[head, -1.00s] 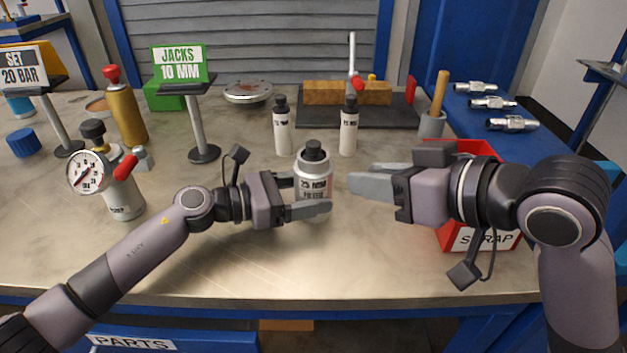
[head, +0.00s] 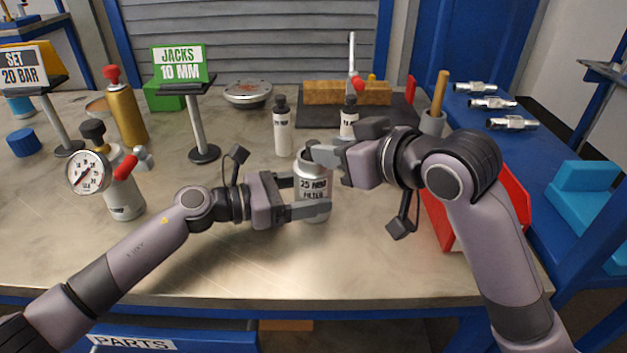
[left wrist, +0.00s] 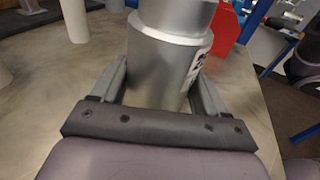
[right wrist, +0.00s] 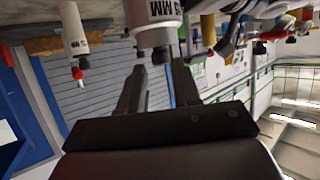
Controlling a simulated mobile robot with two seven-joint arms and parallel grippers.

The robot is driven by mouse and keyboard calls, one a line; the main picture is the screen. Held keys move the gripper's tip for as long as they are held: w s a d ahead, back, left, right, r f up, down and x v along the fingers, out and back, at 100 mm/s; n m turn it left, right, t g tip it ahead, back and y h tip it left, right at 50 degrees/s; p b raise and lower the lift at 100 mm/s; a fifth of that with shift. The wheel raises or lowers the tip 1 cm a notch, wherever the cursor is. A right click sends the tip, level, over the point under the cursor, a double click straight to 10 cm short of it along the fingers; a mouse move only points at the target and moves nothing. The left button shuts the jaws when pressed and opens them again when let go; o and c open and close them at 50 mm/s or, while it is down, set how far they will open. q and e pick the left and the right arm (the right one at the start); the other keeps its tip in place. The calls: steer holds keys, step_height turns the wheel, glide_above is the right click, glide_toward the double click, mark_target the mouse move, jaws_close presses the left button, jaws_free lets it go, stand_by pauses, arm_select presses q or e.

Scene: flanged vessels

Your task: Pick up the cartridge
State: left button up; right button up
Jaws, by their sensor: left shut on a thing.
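A silver vessel (head: 311,190) with a white label reading "25 MM FILTER" stands upright on the bench. No separate cartridge shows; I cannot tell whether this vessel is or holds it. My left gripper (head: 309,196) is shut on the vessel's body, one finger each side, as the left wrist view shows (left wrist: 165,75). My right gripper (head: 325,154) is at the vessel's top. Its fingers are apart around the dark cap, seen in the right wrist view (right wrist: 160,53); contact is unclear. The fingers partly hide the cap in the head view.
Two white bottles (head: 282,130) stand behind the vessel. A gauge cylinder (head: 122,190) and a gold cylinder (head: 128,118) stand left. A red scrap bin (head: 440,215) is right, beside my right arm. The bench front (head: 300,270) is clear.

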steer(key=shift+x, duration=1.6)
jaws_close()
step_height(320, 180, up, 18)
arm_select(q)
steer(key=o, duration=0.9)
